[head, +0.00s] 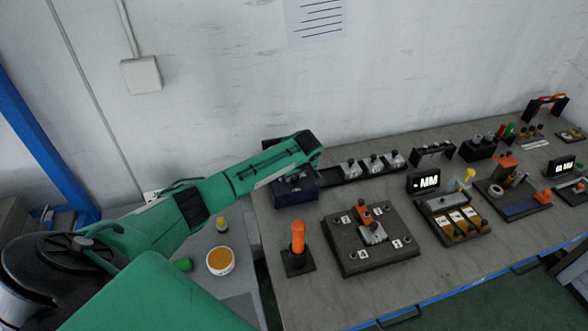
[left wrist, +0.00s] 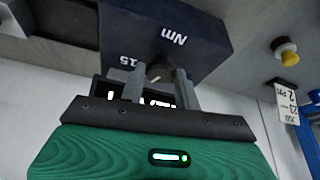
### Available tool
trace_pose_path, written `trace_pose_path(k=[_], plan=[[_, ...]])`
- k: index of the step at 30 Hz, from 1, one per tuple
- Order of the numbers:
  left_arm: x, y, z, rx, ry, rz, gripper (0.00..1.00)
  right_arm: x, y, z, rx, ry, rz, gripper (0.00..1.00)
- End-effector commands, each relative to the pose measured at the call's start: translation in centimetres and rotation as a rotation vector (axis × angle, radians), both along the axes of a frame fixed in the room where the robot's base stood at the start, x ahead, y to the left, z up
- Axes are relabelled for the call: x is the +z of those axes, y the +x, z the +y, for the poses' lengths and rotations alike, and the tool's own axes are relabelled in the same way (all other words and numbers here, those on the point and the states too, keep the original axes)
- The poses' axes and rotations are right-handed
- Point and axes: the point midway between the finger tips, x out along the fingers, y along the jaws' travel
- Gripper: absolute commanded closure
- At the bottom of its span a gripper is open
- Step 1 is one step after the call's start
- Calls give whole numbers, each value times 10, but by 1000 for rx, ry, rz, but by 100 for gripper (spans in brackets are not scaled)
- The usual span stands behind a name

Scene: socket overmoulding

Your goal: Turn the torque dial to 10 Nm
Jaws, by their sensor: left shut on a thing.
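The dark blue torque box (head: 296,193) sits at the back left of the bench. In the left wrist view the box (left wrist: 200,35) shows the white marks "Nm" and "15". The small torque dial (left wrist: 160,72) is on its face, between the fingers of my left gripper (left wrist: 155,83). The gripper is shut on the dial. The fingers hide much of the dial and the other scale marks, so I cannot read its setting. In the head view my left arm reaches over the box and hides the fingertips. My right gripper is not in view.
An orange-handled tool (head: 298,238) stands upright in front of the box. A dark fixture plate (head: 345,262) lies to its right. A black rail with grey blocks (head: 373,166) runs to the right of the box. A round tub (head: 220,261) is at the left.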

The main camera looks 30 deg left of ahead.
Motion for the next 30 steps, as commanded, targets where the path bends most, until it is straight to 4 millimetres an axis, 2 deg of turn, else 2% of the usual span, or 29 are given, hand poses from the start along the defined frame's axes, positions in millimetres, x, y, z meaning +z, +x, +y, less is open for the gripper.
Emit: trace_pose_path(k=[3, 12, 30], plan=[[2, 1, -1, 94, -2, 1, 90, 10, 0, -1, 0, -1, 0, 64], [1, 3, -1, 268, 0, 0, 90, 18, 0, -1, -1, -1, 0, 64], [1, 4, 1, 344, 3, -3, 90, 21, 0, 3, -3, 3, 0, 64]])
